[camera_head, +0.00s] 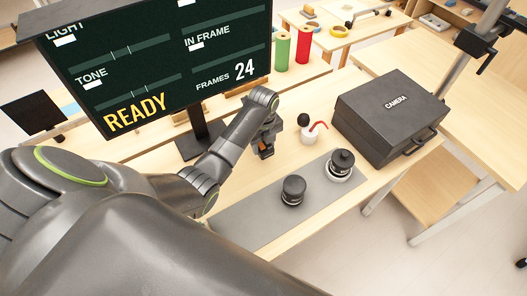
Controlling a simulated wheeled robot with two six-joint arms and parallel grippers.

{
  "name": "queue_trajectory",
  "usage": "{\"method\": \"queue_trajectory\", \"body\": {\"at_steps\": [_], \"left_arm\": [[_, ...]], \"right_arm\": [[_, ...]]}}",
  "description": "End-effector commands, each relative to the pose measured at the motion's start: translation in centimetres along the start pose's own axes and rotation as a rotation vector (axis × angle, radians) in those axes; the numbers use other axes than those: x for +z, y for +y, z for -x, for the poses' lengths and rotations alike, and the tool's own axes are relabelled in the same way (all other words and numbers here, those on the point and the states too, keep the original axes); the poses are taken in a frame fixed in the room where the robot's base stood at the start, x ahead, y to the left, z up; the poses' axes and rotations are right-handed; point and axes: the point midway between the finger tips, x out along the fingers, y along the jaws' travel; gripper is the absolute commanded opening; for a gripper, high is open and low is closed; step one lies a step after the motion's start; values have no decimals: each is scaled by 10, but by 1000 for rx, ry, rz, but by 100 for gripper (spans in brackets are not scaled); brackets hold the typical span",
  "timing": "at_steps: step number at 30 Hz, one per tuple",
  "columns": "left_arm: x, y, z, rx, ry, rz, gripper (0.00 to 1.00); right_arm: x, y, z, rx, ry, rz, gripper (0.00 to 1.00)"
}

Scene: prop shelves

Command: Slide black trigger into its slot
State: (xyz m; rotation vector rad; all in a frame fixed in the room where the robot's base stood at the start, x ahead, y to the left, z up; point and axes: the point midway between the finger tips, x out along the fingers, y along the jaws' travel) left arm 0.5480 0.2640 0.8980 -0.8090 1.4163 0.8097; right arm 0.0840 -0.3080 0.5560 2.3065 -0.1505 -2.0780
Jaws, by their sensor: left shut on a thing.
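My left gripper (265,150) reaches in from the left past the monitor's stand and points down close to the wooden table. It is shut on a small dark thing that appears to be the black trigger, mostly hidden by the fingers. A bit of orange shows beside the fingers. The slot cannot be made out. My right gripper is not in view.
A monitor (150,60) reading READY stands behind my arm. A grey mat (250,215) holds two black lenses (293,190) (341,163).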

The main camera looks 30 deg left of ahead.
Motion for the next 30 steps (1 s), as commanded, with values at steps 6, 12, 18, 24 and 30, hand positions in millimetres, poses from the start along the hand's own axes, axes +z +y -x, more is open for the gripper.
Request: {"method": "queue_trajectory", "body": {"at_steps": [6,12,18,24,30], "left_arm": [[0,0,-21,3,1,0,21],[0,0,-37,1,1,0,21],[0,0,-43,-1,-1,0,21],[0,0,-44,-1,-1,0,21],[0,0,-46,-1,-1,0,58]], "right_arm": [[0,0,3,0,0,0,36],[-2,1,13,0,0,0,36],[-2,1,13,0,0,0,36],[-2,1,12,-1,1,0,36],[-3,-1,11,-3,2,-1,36]]}}
